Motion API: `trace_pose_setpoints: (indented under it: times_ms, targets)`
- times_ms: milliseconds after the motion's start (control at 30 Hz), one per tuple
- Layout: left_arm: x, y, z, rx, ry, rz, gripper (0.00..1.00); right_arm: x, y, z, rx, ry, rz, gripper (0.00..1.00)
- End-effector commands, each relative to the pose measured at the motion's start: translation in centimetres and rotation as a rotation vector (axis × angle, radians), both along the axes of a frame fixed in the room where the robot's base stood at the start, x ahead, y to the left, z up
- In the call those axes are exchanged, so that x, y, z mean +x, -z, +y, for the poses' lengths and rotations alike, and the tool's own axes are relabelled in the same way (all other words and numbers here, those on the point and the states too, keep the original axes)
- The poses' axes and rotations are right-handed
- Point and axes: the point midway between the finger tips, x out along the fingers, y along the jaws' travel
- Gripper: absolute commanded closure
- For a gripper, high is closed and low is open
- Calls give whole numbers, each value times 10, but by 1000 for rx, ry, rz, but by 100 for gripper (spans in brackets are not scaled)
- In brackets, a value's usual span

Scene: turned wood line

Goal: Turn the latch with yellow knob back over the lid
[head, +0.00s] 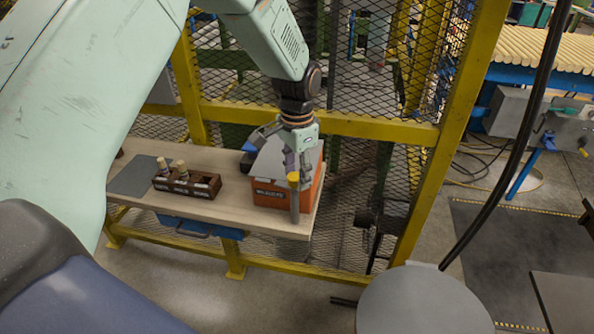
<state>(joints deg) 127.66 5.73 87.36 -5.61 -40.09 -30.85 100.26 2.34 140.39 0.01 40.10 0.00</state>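An orange box (268,194) with a grey lid (270,158) stands at the right end of the wooden bench. The latch (295,207) is a grey bar at the box's front right corner, with a yellow knob (293,177) at its upper end. My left gripper (298,168) points down over the lid's right part, its fingers spread apart close to the knob. I cannot tell whether a finger touches the knob. The gripper hides part of the lid. My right gripper is not in view.
A brown divided tray (187,184) with turned wooden pieces stands left of the box, beside a grey mat (133,175) on the bench (240,211). A blue object (252,150) lies behind the box. A yellow-framed mesh fence (370,127) stands close behind. A round grey surface (425,302) is at the lower right.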

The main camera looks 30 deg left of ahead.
Motion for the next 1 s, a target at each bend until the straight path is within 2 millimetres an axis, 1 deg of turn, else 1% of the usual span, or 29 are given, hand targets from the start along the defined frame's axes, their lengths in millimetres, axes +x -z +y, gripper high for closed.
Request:
trace_pose_setpoints:
  times_ms: [33, 300, 400, 600, 767, 1000]
  targets:
    - [-1, 0, -1, -2, -2, 4, 69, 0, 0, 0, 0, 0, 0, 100]
    - [-2, 1, 0, -1, -1, 5, 92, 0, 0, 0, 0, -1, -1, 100]
    - [-2, 1, 0, -1, -1, 5, 98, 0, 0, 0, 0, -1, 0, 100]
    - [-1, 0, -1, -2, 3, 4, 98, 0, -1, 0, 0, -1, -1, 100]
    - [-1, -1, -1, -2, 40, 2, 98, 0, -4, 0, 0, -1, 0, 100]
    - [1, -3, -1, -2, 188, 1, 98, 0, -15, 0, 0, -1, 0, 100]
